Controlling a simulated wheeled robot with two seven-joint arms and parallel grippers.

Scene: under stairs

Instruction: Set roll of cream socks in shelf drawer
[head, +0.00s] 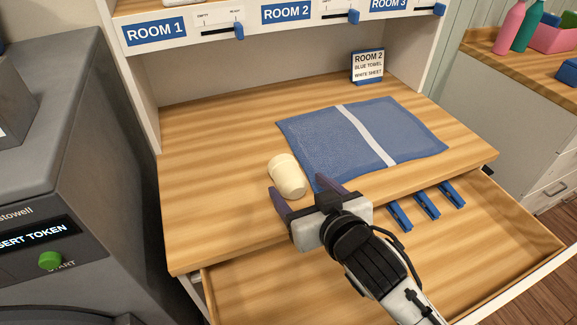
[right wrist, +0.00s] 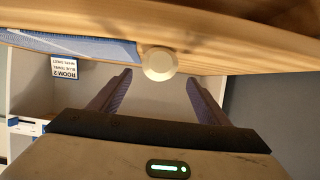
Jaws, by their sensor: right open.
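The roll of cream socks (head: 287,176) lies on the wooden worktop, left of the blue mesh bag. My right gripper (head: 308,191) is open, with its purple fingers pointing at the roll from the front. In the right wrist view the roll (right wrist: 159,63) shows beyond and between the open fingertips (right wrist: 160,80); I cannot tell if a finger touches it. The shelf drawer (head: 455,245) below the worktop is pulled open, with several blue clips (head: 427,205) in it. My left gripper is not in view.
The blue mesh bag (head: 315,140) with a white stripe covers the worktop's middle. A ROOM 2 card (head: 367,66) stands at the back. A grey token machine (head: 60,150) stands close at left. The drawer's front left floor looks clear.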

